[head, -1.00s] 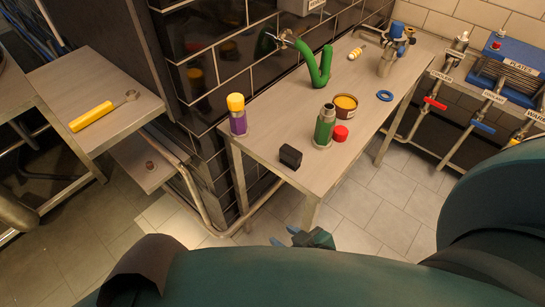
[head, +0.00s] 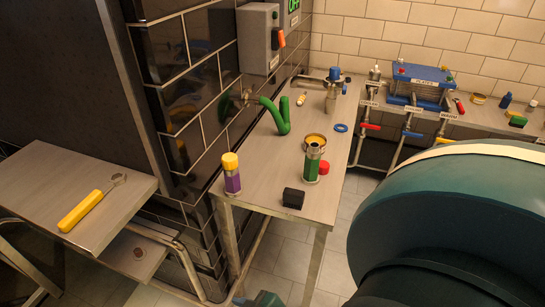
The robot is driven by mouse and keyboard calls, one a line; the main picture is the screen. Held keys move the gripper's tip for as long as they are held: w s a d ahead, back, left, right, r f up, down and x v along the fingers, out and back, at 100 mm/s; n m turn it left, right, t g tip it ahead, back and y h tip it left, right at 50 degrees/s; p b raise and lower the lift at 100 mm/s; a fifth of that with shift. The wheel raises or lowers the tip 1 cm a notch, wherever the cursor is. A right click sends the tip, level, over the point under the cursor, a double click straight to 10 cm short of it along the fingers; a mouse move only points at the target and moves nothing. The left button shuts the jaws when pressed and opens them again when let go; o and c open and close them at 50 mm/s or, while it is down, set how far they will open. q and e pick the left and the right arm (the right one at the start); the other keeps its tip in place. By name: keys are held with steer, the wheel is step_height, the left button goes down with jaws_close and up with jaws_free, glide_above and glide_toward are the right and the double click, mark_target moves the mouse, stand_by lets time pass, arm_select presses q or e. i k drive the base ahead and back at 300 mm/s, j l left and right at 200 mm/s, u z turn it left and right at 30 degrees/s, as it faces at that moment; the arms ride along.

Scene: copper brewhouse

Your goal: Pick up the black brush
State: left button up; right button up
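A small black block-shaped thing (head: 293,198), the only one here that fits the black brush, lies on the near end of the long steel table (head: 262,173). I see no bristles on it. A small teal piece (head: 262,299) shows at the bottom edge, below the table's near end. It looks like part of my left gripper, but its fingers are mostly cut off, so I cannot tell whether it is open. It is apart from the black thing. My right arm fills the lower right; its gripper is out of view.
Near the black thing stand a green flask (head: 312,165), a red cap (head: 324,168), an open tin (head: 315,140) and a purple bottle with yellow cap (head: 231,174). A green hose (head: 275,117) lies behind. A side table (head: 110,222) holds a yellow-handled tool (head: 84,207).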

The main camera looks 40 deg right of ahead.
mark_target(291, 196)
steer(key=j+z, duration=0.3)
steer(key=z, duration=0.15)
steer(key=j+z, duration=0.3)
steer(key=z, duration=0.15)
